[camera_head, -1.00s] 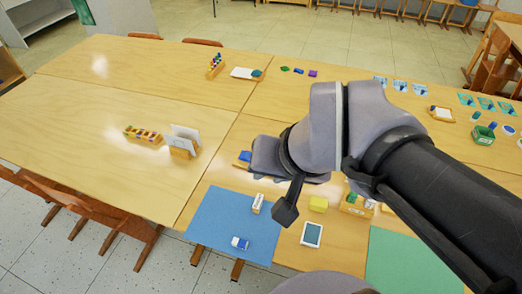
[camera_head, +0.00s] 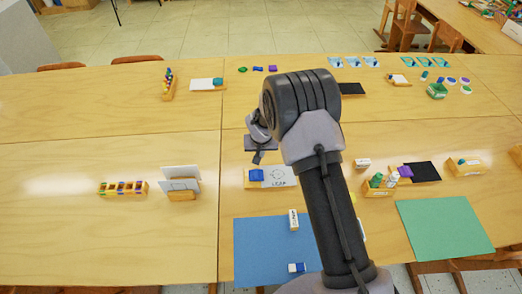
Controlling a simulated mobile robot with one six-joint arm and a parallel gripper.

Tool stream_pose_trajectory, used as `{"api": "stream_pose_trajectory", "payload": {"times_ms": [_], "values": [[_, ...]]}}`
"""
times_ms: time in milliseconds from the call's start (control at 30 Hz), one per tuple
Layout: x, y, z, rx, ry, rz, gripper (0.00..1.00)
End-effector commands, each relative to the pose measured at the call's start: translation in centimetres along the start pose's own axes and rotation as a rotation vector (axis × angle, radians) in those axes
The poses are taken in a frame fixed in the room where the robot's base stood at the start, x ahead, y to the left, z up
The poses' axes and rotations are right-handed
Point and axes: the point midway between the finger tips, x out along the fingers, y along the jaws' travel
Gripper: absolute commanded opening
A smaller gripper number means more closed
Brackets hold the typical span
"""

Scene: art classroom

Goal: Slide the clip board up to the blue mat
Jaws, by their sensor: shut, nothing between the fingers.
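A flat board with a white sheet drawn with a leaf and a blue block at its left end (camera_head: 280,176), which I take for the clip board, lies on the table. My arm may hide its right end. The blue mat (camera_head: 262,255) lies nearer to me, with a strip of bare wood between its far edge and the board. My gripper (camera_head: 257,158) is shut and empty, pointing down just beyond the board's left part. I cannot tell whether it touches the board.
A white-and-wood block (camera_head: 293,220) and a blue-and-white eraser (camera_head: 297,268) are on the mat. A wooden holder with bottles (camera_head: 378,187) stands right of my arm, near a green mat (camera_head: 445,228). The table left of the blue mat is clear.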

Motion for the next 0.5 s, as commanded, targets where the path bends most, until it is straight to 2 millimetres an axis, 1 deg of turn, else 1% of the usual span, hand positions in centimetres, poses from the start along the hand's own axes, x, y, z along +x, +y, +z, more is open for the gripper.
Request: {"api": "stream_pose_trajectory", "payload": {"times_ms": [33, 100, 167, 200, 333, 500], "values": [[1.4, 0.0, 0.2, 0.001, -0.001, 0.0, 0.0], [3.0, 0.0, 0.2, 0.001, -0.001, 0.0, 0.0], [4.2, 0.0, 0.2, 0.001, -0.001, 0.0, 0.0], [4.5, 0.0, 0.4, -0.001, 0.0, 0.0, 0.0], [3.5, 0.0, 2.4, -0.002, 0.0, 0.0, 0.0], [2.9, 0.0, 3.6, 0.0, 0.0, 0.0, 0.0]]}}
